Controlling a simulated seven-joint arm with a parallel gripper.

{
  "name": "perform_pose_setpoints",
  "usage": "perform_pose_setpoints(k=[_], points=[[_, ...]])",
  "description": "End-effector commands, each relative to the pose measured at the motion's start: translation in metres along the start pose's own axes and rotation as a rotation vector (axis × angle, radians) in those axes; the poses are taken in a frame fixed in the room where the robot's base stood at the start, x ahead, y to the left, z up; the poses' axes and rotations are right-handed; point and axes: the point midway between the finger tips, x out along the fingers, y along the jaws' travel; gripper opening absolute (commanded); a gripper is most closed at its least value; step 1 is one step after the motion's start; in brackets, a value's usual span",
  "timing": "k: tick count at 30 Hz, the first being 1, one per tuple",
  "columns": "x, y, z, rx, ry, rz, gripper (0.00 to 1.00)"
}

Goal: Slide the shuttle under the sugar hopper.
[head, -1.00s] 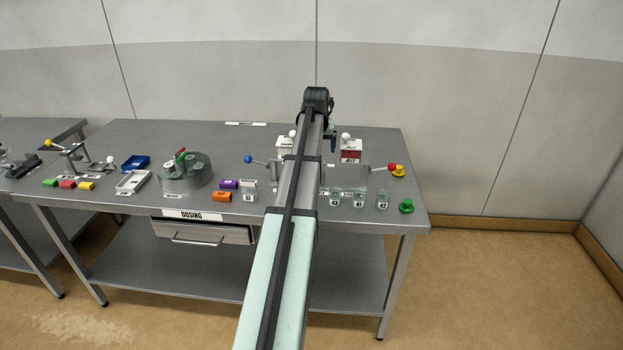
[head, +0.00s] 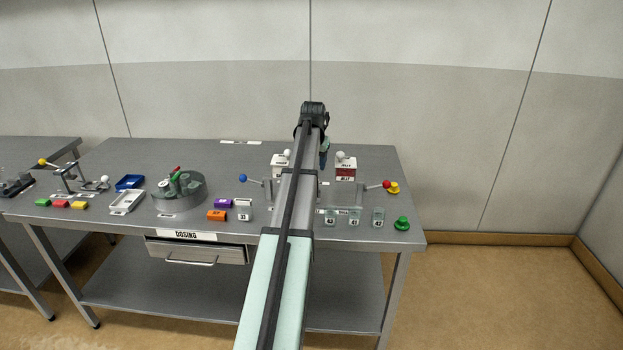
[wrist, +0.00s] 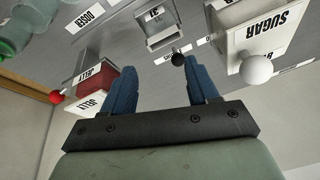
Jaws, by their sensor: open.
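The sugar hopper (wrist: 250,38) is a white box labelled SUGAR with a white ball knob, at the right of the wrist view. In the head view the white hopper (head: 280,163) is partly behind my arm. What looks like the shuttle (wrist: 160,30) is a small grey open-topped block with a black ball knob (wrist: 177,59), between the two hoppers in the wrist view and not under the sugar hopper. My arm hides it in the head view. My gripper (wrist: 161,78) is open and empty, its blue fingers apart. The black knob shows between the fingertips; I cannot tell the distance.
A red-fronted hopper (wrist: 90,84) with a white top stands on the other side of the shuttle. A red-ball lever (head: 386,184) and a blue-ball lever (head: 243,178) flank the station. Several clear jars (head: 354,217) stand in front. A green button (head: 402,223) is at the right edge.

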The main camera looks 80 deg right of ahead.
Motion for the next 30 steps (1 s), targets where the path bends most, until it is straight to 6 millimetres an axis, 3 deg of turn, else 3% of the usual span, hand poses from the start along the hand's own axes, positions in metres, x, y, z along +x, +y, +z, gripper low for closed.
perform_pose_setpoints(k=[1,14,30], points=[[0.002,-0.002,-0.011,0.086,-0.018,0.001,0.58],[0.013,-0.013,-0.057,0.898,-0.174,0.077,0.58],[0.022,-0.024,-0.115,1.888,-0.278,0.362,0.58]])
